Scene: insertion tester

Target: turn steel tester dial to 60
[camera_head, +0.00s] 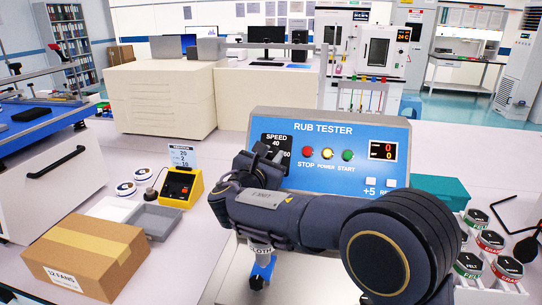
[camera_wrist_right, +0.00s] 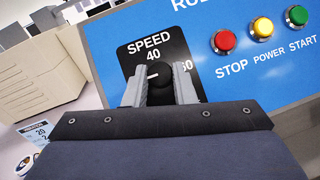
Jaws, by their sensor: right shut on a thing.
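The steel tester, labelled RUB TESTER (camera_head: 322,128), has a blue sloping front. Its black SPEED panel (camera_head: 272,138) shows 40 at the top and 60 at the right; any other numbers are hidden. In the right wrist view, the black dial (camera_wrist_right: 161,88) sits between the fingers of my right gripper (camera_wrist_right: 160,92), which is shut on it. A short white mark on the dial points left in that view, not at the 60. In the head view, my right gripper (camera_head: 262,158) is at the panel and hides the dial. My left gripper is not in view.
Red, yellow and green buttons (camera_head: 327,154) sit right of the dial, with a small display (camera_head: 383,151) beyond. A cardboard box (camera_head: 85,255), a grey tray (camera_head: 155,221) and a yellow device (camera_head: 180,187) lie left. Labelled round pieces (camera_head: 490,241) stand right.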

